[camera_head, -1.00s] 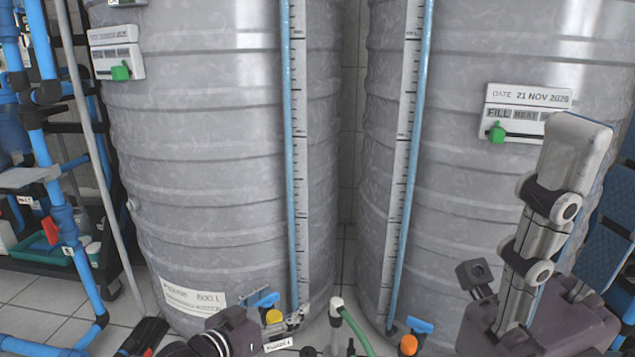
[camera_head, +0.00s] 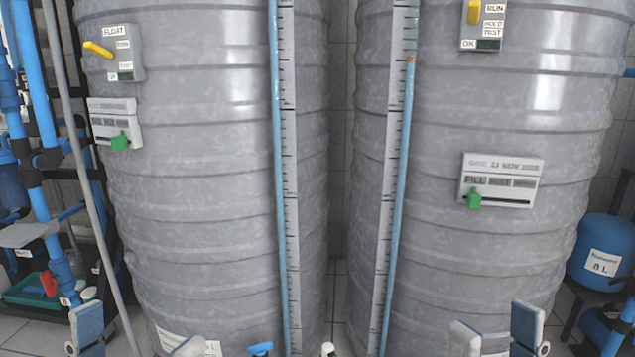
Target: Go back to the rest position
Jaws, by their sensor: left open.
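My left gripper (camera_head: 138,335) shows only its fingertips at the bottom left edge, spread apart with nothing visible between them. My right gripper (camera_head: 497,332) shows at the bottom right edge, its fingertips also apart and nothing seen between them. Both stand in front of the tanks; the rest of the grippers and the arms are cut off below the picture. The left grey tank (camera_head: 200,190) and the right grey tank (camera_head: 460,250) fill most of the view.
Blue level tubes with scales run down both tanks. A FLOAT box (camera_head: 125,62) and a RUN/HOLD/TEST box (camera_head: 492,15) carry yellow levers. Blue pipes (camera_head: 45,130) stand at the left. A blue vessel (camera_head: 600,255) stands at the right.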

